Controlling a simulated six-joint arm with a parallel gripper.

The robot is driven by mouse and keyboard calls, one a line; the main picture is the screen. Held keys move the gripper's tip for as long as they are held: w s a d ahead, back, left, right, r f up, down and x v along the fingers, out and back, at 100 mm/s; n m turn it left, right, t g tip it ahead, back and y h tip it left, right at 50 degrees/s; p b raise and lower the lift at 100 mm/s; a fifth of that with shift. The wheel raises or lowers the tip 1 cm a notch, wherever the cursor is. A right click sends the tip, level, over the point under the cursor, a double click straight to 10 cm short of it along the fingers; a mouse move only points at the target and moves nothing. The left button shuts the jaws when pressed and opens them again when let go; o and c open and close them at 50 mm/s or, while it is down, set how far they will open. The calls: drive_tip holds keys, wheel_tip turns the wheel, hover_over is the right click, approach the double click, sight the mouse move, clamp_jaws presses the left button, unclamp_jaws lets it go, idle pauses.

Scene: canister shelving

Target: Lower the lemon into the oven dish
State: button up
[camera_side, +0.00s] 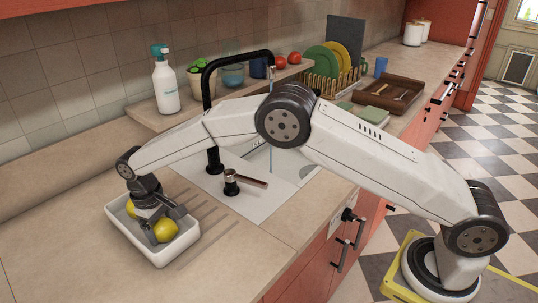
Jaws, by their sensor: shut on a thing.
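The oven dish (172,253) is a white rectangular dish on the counter at the lower left. My gripper (166,222) points down into the dish, with its fingers on either side of a yellow lemon (165,232). It is shut on this lemon, which is inside the dish's walls near the front right. Whether the lemon touches the dish floor I cannot tell. A second yellow lemon (131,209) is in the dish further back left, partly hidden by my gripper.
A sink with a black faucet (208,100) lies right of the dish, under my arm. A spray bottle (165,85), a potted plant (202,80) and a dish rack (335,85) stand behind. The counter left of the dish is clear.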

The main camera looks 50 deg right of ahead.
sight(164, 218)
drive_tip(key=shift+f, duration=0.3)
idle(0.5)
drive_tip(key=o, duration=1.1)
drive_tip(key=shift+r, duration=0.1)
drive_tip(key=shift+w+a+r, duration=0.1)
drive_tip(key=shift+w+r, duration=0.05)
drive_tip(key=shift+r, duration=1.1)
drive_tip(key=shift+w+r, duration=0.15)
drive_tip(key=shift+r, duration=1.15)
drive_tip(key=shift+w+a+r, duration=0.1)
drive_tip(key=shift+w+r, duration=0.05)
drive_tip(key=shift+r, duration=1.1)
drive_tip(key=shift+s+d+r, duration=0.15)
drive_tip(key=shift+d, duration=0.65)
drive_tip(key=s+d+r+m+t, duration=0.2)
drive_tip(key=s+d, duration=0.7)
drive_tip(key=d, duration=0.4)
drive_tip(key=s+d+f, duration=0.1)
drive_tip(key=s+d, duration=0.2)
drive_tip(key=s, duration=0.2)
drive_tip(key=s+d+m+t, duration=0.1)
drive_tip(key=s+d, duration=0.1)
drive_tip(key=s, duration=0.4)
drive_tip(key=s+d+f+t, duration=0.1)
drive_tip(key=s+d, duration=0.2)
drive_tip(key=s, duration=0.2)
drive_tip(key=shift+s+d+f, duration=0.3)
drive_tip(key=shift+s+f, duration=0.05)
drive_tip(key=shift+s, duration=0.05)
